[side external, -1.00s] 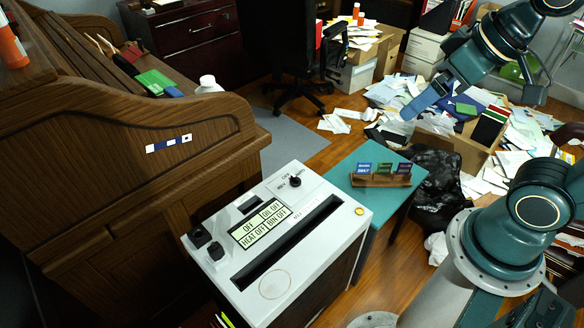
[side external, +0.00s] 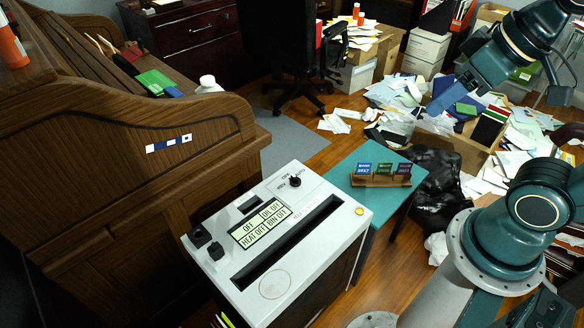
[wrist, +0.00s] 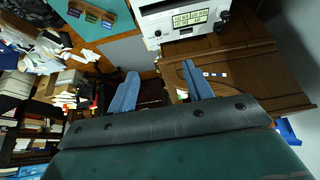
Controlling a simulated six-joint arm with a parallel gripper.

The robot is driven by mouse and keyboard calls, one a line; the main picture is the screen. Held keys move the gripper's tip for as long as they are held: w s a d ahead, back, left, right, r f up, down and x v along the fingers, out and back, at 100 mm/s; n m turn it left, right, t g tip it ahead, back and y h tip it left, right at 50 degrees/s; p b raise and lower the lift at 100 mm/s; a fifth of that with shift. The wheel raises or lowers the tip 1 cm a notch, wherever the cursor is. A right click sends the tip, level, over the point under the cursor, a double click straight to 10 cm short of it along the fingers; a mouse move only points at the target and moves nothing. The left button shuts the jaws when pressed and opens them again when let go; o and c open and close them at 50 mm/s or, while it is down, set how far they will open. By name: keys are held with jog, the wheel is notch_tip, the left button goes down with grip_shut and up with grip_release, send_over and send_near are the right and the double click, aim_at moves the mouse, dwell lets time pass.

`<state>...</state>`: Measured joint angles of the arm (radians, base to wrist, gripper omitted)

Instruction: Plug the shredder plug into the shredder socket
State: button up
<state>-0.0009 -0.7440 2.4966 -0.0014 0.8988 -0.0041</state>
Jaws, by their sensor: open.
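The white shredder (side external: 330,185) stands in the lower middle of the side view, its display reading OFF. At its left corner sit two small black pieces: a block (side external: 200,236) and a second block (side external: 216,251) in front of it. I cannot tell which is plug or socket. The shredder also shows at the top of the wrist view (wrist: 165,28). My gripper (side external: 438,106) is high at the upper right, well away from the shredder. In the wrist view my gripper (wrist: 161,84) has its blue fingers spread with nothing between them.
A wooden roll-top desk (side external: 130,190) with a blue and white strip (side external: 168,143) stands left of the shredder. A teal table (side external: 345,180) holds a card rack (side external: 382,181). Paper piles and boxes fill the upper right. An office chair (side external: 300,85) stands behind.

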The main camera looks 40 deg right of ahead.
jog(key=w+a+n+g+y, duration=0.1)
jog(key=w+a+n, duration=0.4)
jog(key=w, duration=0.7)
jog(key=n+g+y, duration=0.4)
jog(key=n+g, duration=0.1)
jog(key=n, duration=0.8)
send_over(216, 246)
jog(key=d, duration=0.5)
notch_tip(216, 246, down, 32)
jog(key=shift+a, duration=0.15)
jog(key=shift+h, duration=0.3)
jog(key=shift+x, duration=4.2)
jog(key=shift+w, duration=0.1)
